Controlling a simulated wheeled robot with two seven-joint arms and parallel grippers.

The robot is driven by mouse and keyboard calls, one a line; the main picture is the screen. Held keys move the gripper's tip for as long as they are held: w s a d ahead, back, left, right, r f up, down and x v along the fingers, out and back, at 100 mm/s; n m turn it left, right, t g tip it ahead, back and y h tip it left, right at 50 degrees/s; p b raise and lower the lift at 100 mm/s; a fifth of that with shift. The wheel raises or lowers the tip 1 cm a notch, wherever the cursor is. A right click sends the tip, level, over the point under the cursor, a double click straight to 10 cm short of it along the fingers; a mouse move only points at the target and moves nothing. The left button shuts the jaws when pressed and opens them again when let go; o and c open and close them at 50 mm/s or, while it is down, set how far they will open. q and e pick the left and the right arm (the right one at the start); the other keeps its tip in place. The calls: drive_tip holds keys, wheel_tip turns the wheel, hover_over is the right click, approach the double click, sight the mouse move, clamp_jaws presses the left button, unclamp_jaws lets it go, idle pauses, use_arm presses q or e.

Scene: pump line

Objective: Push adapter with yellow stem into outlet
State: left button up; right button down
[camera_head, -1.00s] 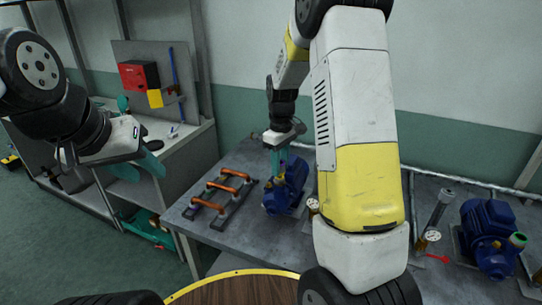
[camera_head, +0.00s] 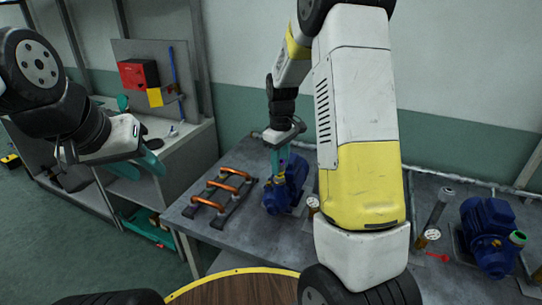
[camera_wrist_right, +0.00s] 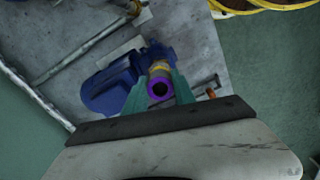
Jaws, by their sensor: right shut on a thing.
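My right gripper (camera_head: 280,162) points down over the left blue pump (camera_head: 284,190) on the grey table. In the right wrist view its teal fingers (camera_wrist_right: 160,92) are shut on the adapter (camera_wrist_right: 160,88), seen end-on as a purple ring around a dark hole. A yellow band (camera_wrist_right: 160,67) shows just beyond it, in line with the blue pump's body (camera_wrist_right: 108,86). The outlet is hidden behind the adapter, so I cannot tell how deep the adapter sits. My left gripper (camera_head: 138,166) is open and empty at the left, away from the table.
A rack with orange pipes (camera_head: 222,190) lies left of the pump. A second blue pump (camera_head: 490,235) stands at the right, with gauges and a red-handled valve (camera_head: 436,254) near it. A shelf bench (camera_head: 190,150) stands at the left.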

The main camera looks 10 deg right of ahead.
drive_tip(key=shift+f, duration=0.65)
idle(0.8)
drive_tip(key=c, duration=0.9)
unclamp_jaws()
drive_tip(key=shift+c, duration=0.2)
drive_tip(key=shift+r, duration=0.1)
drive_tip(key=shift+r, duration=2.9)
wheel_tip(320, 180, up, 8)
drive_tip(key=shift+f, duration=0.1)
